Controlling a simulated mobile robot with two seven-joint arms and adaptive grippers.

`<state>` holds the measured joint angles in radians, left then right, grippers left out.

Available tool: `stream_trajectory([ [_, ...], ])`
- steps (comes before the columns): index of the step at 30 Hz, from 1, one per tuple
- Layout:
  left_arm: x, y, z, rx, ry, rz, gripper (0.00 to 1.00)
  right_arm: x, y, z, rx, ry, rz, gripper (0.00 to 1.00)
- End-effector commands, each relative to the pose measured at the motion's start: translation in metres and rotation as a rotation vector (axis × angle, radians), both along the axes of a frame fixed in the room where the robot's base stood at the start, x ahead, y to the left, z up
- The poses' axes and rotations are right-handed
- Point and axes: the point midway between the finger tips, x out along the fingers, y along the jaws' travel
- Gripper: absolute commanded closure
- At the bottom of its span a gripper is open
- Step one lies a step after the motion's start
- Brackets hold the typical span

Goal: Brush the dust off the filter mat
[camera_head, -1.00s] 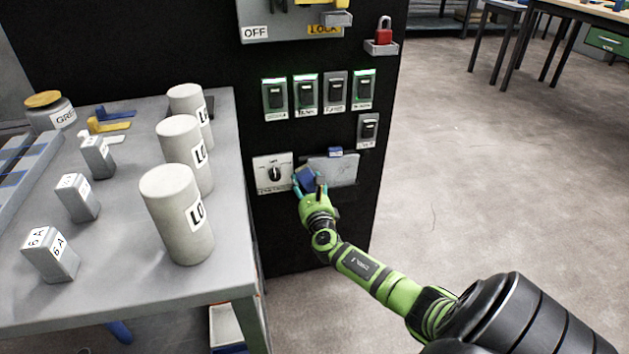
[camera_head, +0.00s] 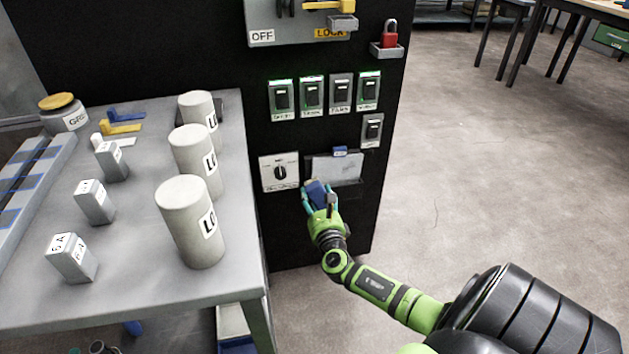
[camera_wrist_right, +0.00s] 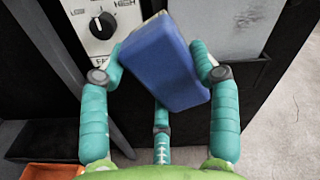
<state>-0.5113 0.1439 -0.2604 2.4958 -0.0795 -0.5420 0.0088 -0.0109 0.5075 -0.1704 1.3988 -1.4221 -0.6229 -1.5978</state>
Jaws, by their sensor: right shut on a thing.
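My right gripper (camera_head: 318,192) is shut on a blue block-shaped brush (camera_wrist_right: 160,62). Its fingers press on both sides of the block, and a pale strip shows along the block's far top edge. The filter mat appears to be the grey panel (camera_head: 338,165) set in the black cabinet front; it also shows behind the block in the right wrist view (camera_wrist_right: 225,30). The block is in front of the panel's lower left corner. I cannot tell whether it touches the panel. My left gripper is not in view.
A dial plate (camera_head: 279,172) is just left of the panel. Several switches (camera_head: 340,93) sit above it. A grey table (camera_head: 135,225) with white cylinders (camera_head: 190,222) and small weights stands left. A red padlock (camera_head: 389,38) is up right.

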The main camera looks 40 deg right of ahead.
Motion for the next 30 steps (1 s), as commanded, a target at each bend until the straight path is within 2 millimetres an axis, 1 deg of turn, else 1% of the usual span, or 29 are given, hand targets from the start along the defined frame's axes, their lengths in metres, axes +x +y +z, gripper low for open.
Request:
stream_trajectory([
  [10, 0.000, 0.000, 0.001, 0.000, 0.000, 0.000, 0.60, -0.002, 0.001, 0.000, 0.000, 0.000, -0.001, 0.64],
  [14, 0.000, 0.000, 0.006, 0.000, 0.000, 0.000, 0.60, -0.008, 0.005, 0.001, -0.001, 0.000, 0.000, 0.64],
  [21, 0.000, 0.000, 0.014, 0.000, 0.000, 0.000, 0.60, -0.026, 0.014, 0.001, 0.000, 0.000, 0.000, 0.64],
  [30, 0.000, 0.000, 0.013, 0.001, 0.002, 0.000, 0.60, -0.027, 0.015, 0.000, -0.001, -0.001, 0.000, 0.64],
])
